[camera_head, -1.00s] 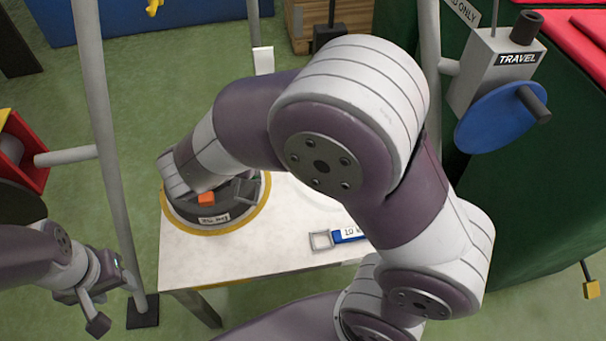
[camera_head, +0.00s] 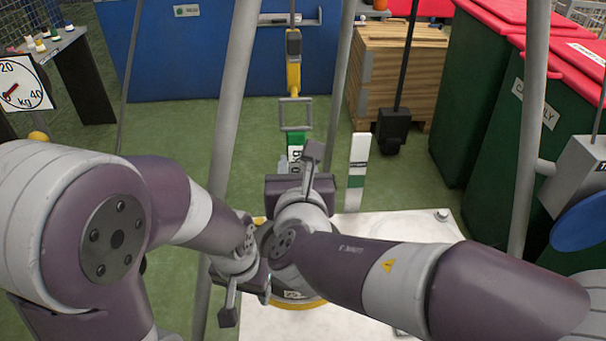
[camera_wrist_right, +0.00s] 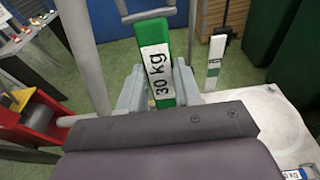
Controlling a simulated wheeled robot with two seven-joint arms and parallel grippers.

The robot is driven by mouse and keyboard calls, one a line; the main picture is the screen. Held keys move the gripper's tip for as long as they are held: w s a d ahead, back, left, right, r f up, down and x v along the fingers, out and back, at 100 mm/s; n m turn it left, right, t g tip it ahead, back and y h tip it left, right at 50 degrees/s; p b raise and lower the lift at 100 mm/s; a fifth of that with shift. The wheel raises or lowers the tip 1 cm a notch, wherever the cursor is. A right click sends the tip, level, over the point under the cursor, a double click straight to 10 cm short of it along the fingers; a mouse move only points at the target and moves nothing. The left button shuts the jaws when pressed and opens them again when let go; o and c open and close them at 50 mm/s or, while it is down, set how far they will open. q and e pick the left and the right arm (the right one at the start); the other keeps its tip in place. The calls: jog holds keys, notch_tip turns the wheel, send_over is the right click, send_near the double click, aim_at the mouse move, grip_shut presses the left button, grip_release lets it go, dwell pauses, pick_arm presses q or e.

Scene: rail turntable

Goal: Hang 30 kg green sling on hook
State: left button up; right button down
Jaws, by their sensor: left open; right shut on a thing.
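The green sling (camera_head: 296,140) has a white label, which reads 30 kg in the right wrist view (camera_wrist_right: 155,70), and a square metal ring (camera_head: 295,115) on its top end. My right gripper (camera_head: 298,162) is shut on the green sling and holds it upright; the fingers lie on either side of it in the right wrist view. The yellow hook (camera_head: 293,78) hangs just above the ring in the head view. I cannot tell whether the hook passes through the ring. My left gripper (camera_head: 246,300) is open and empty, low and left of the right wrist.
A white table (camera_head: 400,228) lies below, with a white-and-green post (camera_head: 357,165) behind it. Grey frame legs (camera_head: 237,110) stand around. A kg dial (camera_head: 22,84) is at left. A blue handwheel (camera_head: 580,215) is at right. A blue sling (camera_wrist_right: 297,174) lies on the table.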

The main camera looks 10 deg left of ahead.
jog(key=shift+r+p+x, duration=0.2)
jog(key=shift+r+x, duration=0.05)
jog(key=shift+x, duration=1.35)
jog(key=shift+r+p+x, duration=0.15)
jog(key=shift+r+x, duration=0.05)
jog(key=shift+x, duration=1.35)
jog(key=shift+w+a+f, duration=0.1)
jog(key=shift+w, duration=0.3)
jog(key=shift+w+a+f+b, duration=0.15)
jog(key=shift+w+f+b, duration=0.4)
jog(key=shift+b, duration=0.4)
jog(key=c, duration=0.7)
grip_release()
